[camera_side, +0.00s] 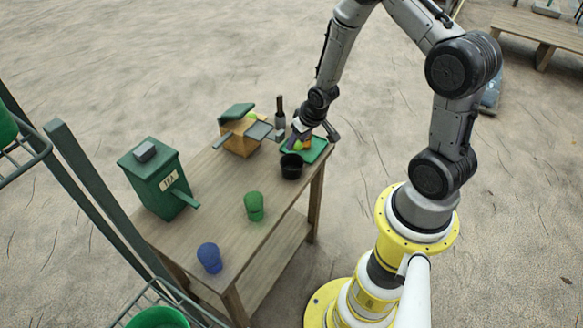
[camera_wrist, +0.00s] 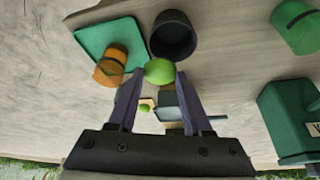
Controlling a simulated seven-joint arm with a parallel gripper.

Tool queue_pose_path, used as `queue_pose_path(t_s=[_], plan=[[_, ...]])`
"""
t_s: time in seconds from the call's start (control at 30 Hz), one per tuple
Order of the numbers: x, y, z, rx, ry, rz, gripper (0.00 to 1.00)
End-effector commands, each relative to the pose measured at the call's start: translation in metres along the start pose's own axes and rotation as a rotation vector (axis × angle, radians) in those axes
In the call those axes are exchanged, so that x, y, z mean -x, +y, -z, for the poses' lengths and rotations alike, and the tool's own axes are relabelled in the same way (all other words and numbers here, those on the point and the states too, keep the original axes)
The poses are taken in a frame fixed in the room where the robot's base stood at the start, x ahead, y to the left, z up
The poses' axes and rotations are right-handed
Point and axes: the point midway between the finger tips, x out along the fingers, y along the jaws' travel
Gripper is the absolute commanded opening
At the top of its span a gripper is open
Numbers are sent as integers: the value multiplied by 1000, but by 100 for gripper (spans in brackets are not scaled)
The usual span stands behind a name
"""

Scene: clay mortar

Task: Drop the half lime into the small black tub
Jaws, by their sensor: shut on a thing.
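My gripper (camera_wrist: 160,76) is shut on the half lime (camera_wrist: 159,70), a bright green piece between its two purple fingertips in the wrist view. In the side view my gripper (camera_side: 299,142) is over the far right end of the table, with the lime (camera_side: 298,146) partly hidden. The small black tub (camera_wrist: 174,38) is open at the top and stands just beyond the lime in the wrist view. In the side view the tub (camera_side: 291,170) stands near the table's right edge, just below my gripper in the picture.
A green board (camera_wrist: 92,40) with an orange-brown item (camera_wrist: 110,68) lies beside the tub. A wooden box (camera_side: 240,146), a dark bottle (camera_side: 280,120), a green tea box (camera_side: 160,180), a green cup (camera_side: 254,207) and a blue cup (camera_side: 209,258) share the table.

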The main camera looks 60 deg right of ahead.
Motion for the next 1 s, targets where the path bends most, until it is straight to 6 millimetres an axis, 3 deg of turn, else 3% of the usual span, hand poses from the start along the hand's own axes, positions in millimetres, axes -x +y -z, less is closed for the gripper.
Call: queue_pose_path(t_s=[0.13, 0.17, 0.33, 0.73, 1.0], plan=[[0, 0, 0, 0, 0, 0, 0], [0, 0, 0, 0, 0, 0, 53], [0, 0, 0, 0, 0, 0, 84], [7, 0, 0, 0, 1, 0, 85], [49, 0, 1, 1, 2, 0, 85]])
